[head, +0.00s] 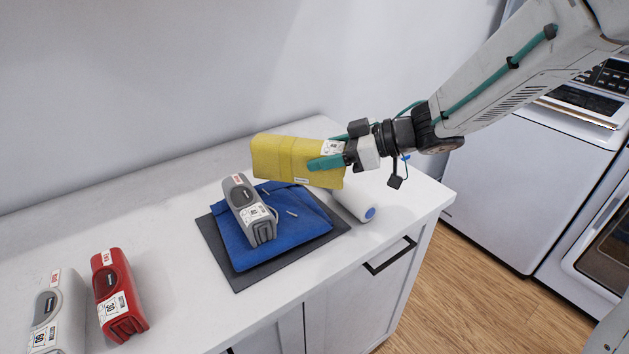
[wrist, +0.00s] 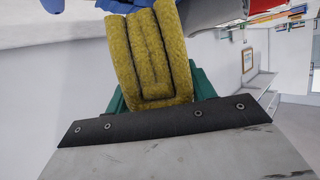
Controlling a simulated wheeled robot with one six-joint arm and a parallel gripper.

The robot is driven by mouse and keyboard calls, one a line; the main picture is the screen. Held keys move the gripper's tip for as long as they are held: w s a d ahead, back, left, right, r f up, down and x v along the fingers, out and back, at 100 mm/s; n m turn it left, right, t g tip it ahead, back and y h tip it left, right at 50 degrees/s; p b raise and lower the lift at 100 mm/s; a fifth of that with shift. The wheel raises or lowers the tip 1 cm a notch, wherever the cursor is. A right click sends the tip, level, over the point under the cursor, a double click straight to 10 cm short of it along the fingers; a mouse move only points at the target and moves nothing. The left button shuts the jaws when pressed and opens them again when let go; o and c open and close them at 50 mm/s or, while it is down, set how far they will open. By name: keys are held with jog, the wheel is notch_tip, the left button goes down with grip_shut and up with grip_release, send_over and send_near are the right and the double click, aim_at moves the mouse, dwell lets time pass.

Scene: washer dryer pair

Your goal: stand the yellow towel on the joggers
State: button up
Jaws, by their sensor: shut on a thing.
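The yellow towel (head: 285,158), a folded block, is held in the air by my gripper (head: 325,152), whose teal fingers are shut on its right end. It also shows in the wrist view (wrist: 152,55) between the fingers. The blue joggers (head: 235,250), folded flat with drawstring ends showing, lie on a dark grey flat piece (head: 222,268) on the counter. The towel is above and behind the joggers' back edge and appears apart from them. A grey bottle-like container (head: 247,208) lies on the joggers' left and middle part.
A white roll with a blue end (head: 355,205) lies right of the joggers on the white counter (head: 180,208). A red container (head: 118,293) and a light grey one (head: 60,312) are at the front left. The counter's back left is clear. White appliances (head: 530,170) stand at right.

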aim_at(325, 178)
jog(key=shift+s+a+f, duration=0.1)
jog(key=shift+a+f, duration=0.05)
jog(key=shift+f, duration=2.8)
jog(key=o, duration=1.2)
jog(key=v, duration=1.2)
